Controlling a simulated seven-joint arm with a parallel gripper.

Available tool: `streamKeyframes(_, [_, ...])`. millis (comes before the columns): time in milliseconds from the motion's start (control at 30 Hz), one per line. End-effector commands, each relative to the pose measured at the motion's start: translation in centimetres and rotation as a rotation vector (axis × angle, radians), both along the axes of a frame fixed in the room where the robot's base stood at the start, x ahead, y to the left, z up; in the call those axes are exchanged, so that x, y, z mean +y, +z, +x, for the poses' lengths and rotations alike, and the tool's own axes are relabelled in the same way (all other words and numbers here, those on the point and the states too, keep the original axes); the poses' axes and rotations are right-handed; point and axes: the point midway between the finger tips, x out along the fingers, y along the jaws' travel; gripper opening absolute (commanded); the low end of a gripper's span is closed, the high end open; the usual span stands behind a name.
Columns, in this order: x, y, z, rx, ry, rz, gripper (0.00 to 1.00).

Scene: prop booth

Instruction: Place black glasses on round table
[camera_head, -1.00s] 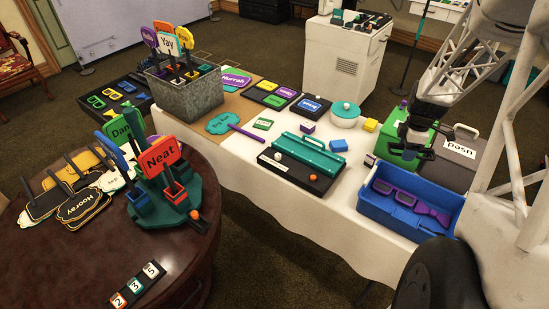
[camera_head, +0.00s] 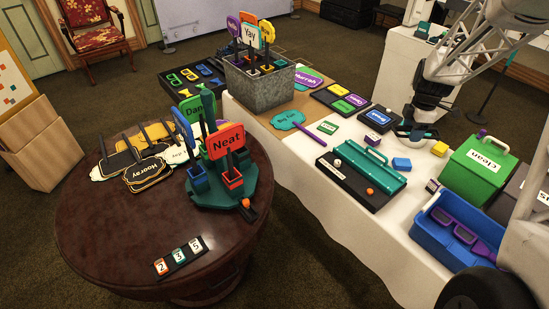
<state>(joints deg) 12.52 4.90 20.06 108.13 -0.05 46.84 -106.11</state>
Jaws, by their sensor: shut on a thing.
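The round table (camera_head: 95,235) is dark polished wood and stands at the left, well apart from my gripper. Its front left top is bare.
On the round table are a green sign holder (camera_head: 215,190), several signs (camera_head: 145,172) and a number strip (camera_head: 178,256). The white table (camera_head: 340,215) holds a metal bin (camera_head: 258,88), a black-and-teal case (camera_head: 360,175), a green box (camera_head: 478,168) and a blue bin (camera_head: 448,235) with purple glasses.

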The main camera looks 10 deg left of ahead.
Motion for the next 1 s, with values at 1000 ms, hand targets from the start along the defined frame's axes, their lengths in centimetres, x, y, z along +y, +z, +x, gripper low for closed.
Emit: streamKeyframes(1000, [24.9,5.3,8.3,-0.001,0.444,0.0,0.33])
